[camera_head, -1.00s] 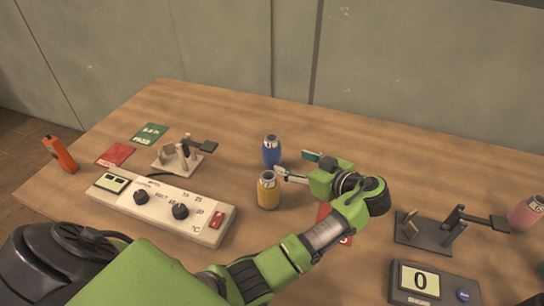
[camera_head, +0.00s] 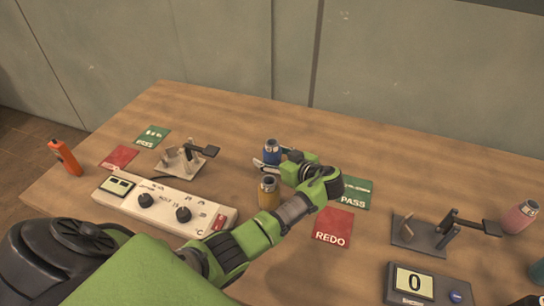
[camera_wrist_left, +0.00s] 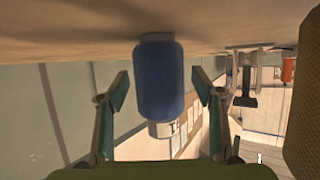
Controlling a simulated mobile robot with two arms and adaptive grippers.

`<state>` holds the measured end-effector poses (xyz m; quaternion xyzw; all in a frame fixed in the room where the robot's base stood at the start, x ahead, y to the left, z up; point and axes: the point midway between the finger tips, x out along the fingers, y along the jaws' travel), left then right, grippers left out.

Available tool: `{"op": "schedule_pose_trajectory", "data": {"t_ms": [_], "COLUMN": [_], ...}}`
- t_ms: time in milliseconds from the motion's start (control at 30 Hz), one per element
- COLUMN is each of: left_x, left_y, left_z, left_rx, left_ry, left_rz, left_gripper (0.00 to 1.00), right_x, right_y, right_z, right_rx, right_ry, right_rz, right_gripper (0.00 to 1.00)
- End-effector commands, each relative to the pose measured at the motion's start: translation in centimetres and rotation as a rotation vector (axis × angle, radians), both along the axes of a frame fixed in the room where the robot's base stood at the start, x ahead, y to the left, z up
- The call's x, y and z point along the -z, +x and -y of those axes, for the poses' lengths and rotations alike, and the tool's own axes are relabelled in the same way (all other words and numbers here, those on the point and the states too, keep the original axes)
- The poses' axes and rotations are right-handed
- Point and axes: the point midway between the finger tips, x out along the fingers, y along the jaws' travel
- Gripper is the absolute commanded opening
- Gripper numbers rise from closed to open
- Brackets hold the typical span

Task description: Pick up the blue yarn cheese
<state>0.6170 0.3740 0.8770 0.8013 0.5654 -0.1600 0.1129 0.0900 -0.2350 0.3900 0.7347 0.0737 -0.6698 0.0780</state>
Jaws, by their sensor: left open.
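The blue yarn cheese (camera_head: 271,152) stands upright on the wooden table, behind a yellow yarn cheese (camera_head: 268,192). My left gripper (camera_head: 271,162) is low at the blue one, its fingers reaching toward it from the right and partly covering its lower part. In the left wrist view the picture is upside down, and the blue yarn cheese (camera_wrist_left: 159,82) sits between the two open fingers (camera_wrist_left: 160,95). A gap shows on each side of it. My right gripper is not in view.
The yellow yarn cheese stands close in front of the blue one. A control box (camera_head: 165,205), a grey stand (camera_head: 185,160), and green PASS (camera_head: 354,197) and red REDO (camera_head: 332,228) cards lie around. A second stand (camera_head: 425,236), counter (camera_head: 428,284) and pink yarn cheese (camera_head: 520,216) are at right.

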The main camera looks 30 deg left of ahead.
Motion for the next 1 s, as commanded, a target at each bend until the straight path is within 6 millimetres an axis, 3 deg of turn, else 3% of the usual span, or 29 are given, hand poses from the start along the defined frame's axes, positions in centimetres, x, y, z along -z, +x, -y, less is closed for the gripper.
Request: {"op": "schedule_pose_trajectory", "data": {"t_ms": [67,100,267,667,1000], "left_x": [0.0,0.0,0.0,-0.9,-7.3], "left_y": [0.0,0.0,0.0,0.0,0.1], "left_z": [0.0,0.0,0.0,0.1,0.1], "left_rx": [0.000,0.000,0.000,0.000,-0.001], "left_ry": [0.000,0.000,0.000,0.000,-0.001], "left_rz": [0.000,0.000,0.000,0.002,0.007], "left_gripper": [0.61,0.56,0.17,0.17,0.17], "right_x": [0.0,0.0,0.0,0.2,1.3], "right_y": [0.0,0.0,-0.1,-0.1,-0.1], "right_z": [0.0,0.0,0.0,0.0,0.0], "right_rx": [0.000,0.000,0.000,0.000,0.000], "right_ry": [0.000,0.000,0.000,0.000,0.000], "right_rz": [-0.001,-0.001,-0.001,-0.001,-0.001], "right_gripper": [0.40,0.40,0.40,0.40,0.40]}}
